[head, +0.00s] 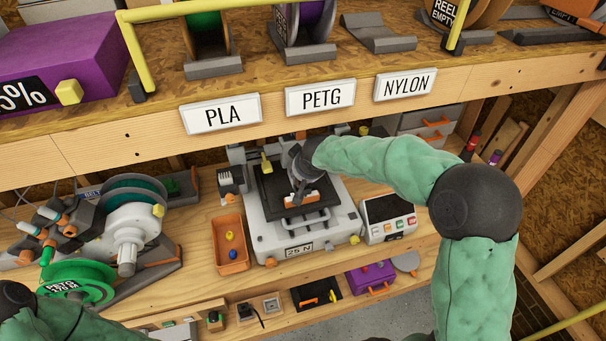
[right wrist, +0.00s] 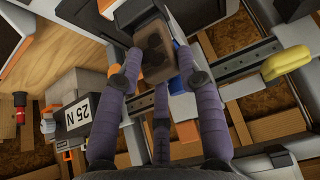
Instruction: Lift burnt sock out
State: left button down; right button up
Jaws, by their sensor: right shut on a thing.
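The burnt sock (right wrist: 152,52) appears as a small brown, scorched-looking block between the fingers in the right wrist view. My right gripper (right wrist: 150,75) is shut on it with its purple-grey fingers. In the head view my right gripper (head: 300,182) reaches down over the dark bed of the white printer (head: 265,232), marked 25 N. The sock cannot be made out there, as the gripper hides it. I cannot tell whether the sock still touches the printer's parts. Only part of my left arm shows at the lower left, and its gripper is out of view.
A shelf with PLA, PETG and NYLON signs (head: 320,97) overhangs the printer. An orange tray (head: 231,262) with small yellow and blue items stands to its left. A control box (head: 388,218) stands to its right. A green spool (head: 78,287) is at the lower left.

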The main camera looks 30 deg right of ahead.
jog(key=shift+w+r+p, duration=0.1)
jog(key=shift+r+p, duration=0.5)
jog(key=shift+r, duration=0.75)
jog(key=shift+f, duration=0.1)
